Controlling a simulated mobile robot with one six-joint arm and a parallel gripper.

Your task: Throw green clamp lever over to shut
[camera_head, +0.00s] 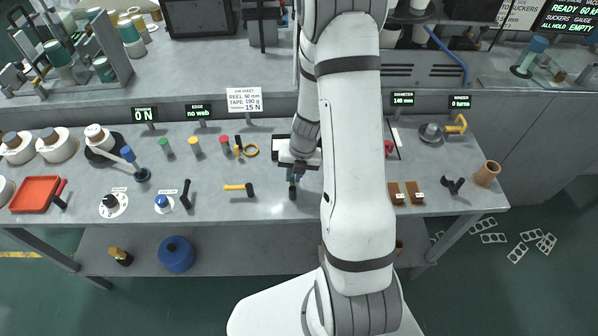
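My arm hangs over the middle of the bench, and its wrist points down at the bench top. My gripper (292,187) is at the lower end of the wrist, small and dark; I cannot see whether its fingers are open or shut. A dark upright piece with a little green and blue shows right at it, and I cannot tell whether they touch. No green clamp lever can be made out for certain; it may be this piece or be hidden by my arm. A small green-topped post (165,146) stands on the bench at the left, well apart from my gripper.
A yellow-handled hammer (238,188) lies left of my gripper. Yellow (194,146) and red (224,144) posts stand behind it. A red tray (36,193) is far left. Brown blocks (405,193) and a brown cup (486,174) are right. My arm hides part of the bench.

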